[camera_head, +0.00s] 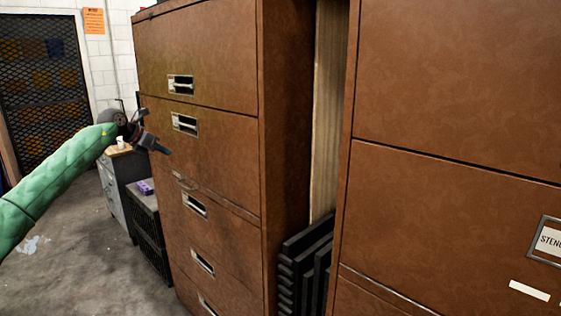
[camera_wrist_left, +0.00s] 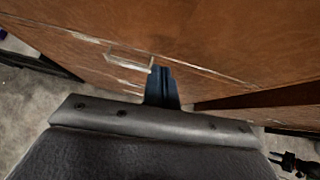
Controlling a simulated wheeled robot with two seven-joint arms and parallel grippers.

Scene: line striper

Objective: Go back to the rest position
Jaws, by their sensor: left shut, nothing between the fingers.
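My left gripper (camera_head: 162,149) is at the end of my green-sleeved arm, in front of the brown filing cabinet (camera_head: 225,160) on the left. Its fingers are together, with nothing between them, close to the drawer front below the second handle (camera_head: 185,124). In the left wrist view the shut fingers (camera_wrist_left: 162,88) point at the brown drawer fronts, and a handle (camera_wrist_left: 129,60) shows just beyond them. I cannot tell whether the fingertips touch the cabinet. My right gripper is not seen in the head view.
A second brown cabinet (camera_head: 450,110) with a label stands close on the right. Boards and black stacked pieces (camera_head: 300,265) fill the gap between. A grey cabinet (camera_head: 112,185) and a dark crate (camera_head: 150,235) stand behind my left arm. The concrete floor (camera_head: 85,270) at lower left is mostly clear.

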